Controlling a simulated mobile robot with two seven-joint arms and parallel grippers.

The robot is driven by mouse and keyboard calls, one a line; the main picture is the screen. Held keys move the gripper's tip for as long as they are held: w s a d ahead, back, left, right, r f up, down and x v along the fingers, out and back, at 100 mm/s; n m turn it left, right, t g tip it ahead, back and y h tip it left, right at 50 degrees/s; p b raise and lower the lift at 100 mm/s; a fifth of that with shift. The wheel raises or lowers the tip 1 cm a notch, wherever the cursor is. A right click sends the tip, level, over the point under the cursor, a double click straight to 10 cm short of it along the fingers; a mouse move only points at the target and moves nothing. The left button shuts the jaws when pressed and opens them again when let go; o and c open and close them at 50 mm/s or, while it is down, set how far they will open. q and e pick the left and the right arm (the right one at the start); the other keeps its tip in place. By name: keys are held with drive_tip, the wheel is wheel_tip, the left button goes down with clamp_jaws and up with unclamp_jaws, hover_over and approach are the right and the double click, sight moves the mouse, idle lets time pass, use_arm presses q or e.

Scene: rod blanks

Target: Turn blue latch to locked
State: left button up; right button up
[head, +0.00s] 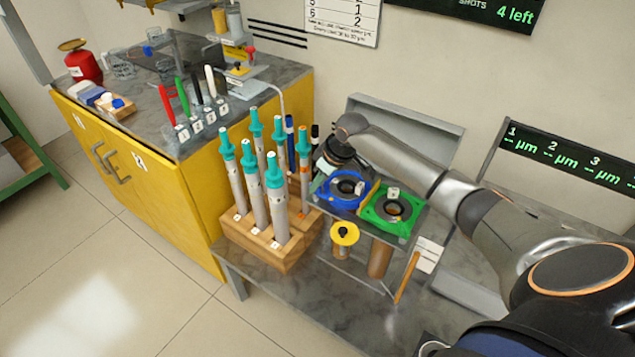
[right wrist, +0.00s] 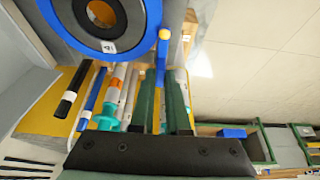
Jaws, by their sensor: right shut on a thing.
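The blue ring fixture (head: 324,193) sits on a raised stand on the grey bench, with a dark centre and a number tag. It also shows at the top of the right wrist view (right wrist: 55,30). Its blue latch (right wrist: 162,50) sticks out from the ring's side, with a yellow knob beside its base. My right gripper (right wrist: 161,105) is shut on the blue latch, one finger on each side of it. In the head view my right gripper (head: 328,166) is at the ring's back left edge, and its fingertips are largely hidden. My left gripper is not in view.
A green square fixture (head: 410,223) stands right beside the blue ring. A wooden rack (head: 260,258) with several teal-topped rods stands close on the left. A yellow-topped spool (head: 344,234) is below the rings. The bench front is fairly clear.

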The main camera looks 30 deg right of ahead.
clamp_jaws()
